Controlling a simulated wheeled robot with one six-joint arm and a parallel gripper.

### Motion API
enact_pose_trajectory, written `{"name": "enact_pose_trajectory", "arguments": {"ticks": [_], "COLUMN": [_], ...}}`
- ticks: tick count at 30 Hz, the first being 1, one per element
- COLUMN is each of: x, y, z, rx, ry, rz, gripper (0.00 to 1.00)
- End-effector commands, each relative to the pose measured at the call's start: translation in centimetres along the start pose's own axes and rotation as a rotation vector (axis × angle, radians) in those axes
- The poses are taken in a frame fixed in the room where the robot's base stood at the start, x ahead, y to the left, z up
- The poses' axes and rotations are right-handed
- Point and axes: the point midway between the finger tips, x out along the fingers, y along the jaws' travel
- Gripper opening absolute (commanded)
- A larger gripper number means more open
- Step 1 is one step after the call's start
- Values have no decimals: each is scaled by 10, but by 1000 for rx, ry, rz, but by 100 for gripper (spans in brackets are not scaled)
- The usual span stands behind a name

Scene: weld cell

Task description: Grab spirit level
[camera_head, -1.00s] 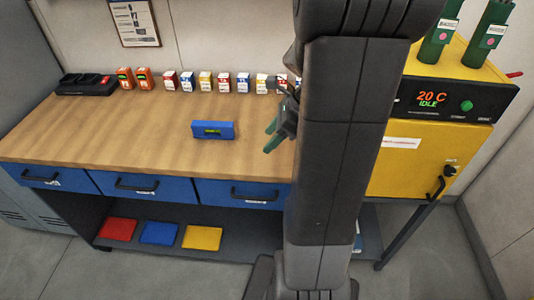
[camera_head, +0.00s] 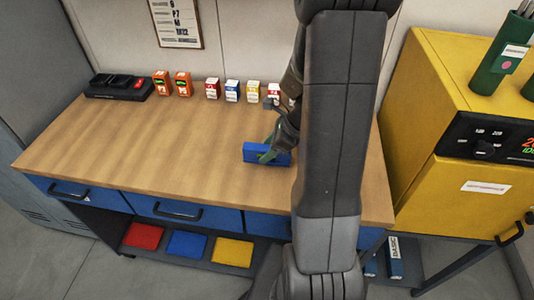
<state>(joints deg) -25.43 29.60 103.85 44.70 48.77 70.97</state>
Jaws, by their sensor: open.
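The spirit level (camera_head: 254,151) is a small blue bar standing on the wooden workbench, right of the bench's middle. My gripper (camera_head: 266,155) is open, with its green fingertips at the level's front and top. The fingers overlap the level's middle in the picture and cover its vial. I cannot tell whether they touch it. My arm hides the area just right of the level.
The workbench (camera_head: 130,140) is clear to the left. Small boxes (camera_head: 232,91), orange packs (camera_head: 172,84) and a black charger (camera_head: 119,87) line its back edge. A yellow oven (camera_head: 445,110) stands at the right. Coloured pads (camera_head: 187,244) lie on the shelf below.

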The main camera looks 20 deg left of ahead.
Motion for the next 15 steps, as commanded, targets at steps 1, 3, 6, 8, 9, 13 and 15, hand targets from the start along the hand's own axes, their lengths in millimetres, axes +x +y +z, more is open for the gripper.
{"name": "enact_pose_trajectory", "arguments": {"ticks": [1,3,6,8,9,13,15], "x": [6,16,25,28,29,30,29], "y": [0,-1,-1,-1,-1,-1,-1], "z": [0,0,0,0,0,0,0], "rx": [1,0,1,1,0,0,0], "ry": [2,0,1,1,1,1,1], "rz": [3,3,2,0,0,-1,-1], "gripper": [55,55,55,55,55,55,55]}}
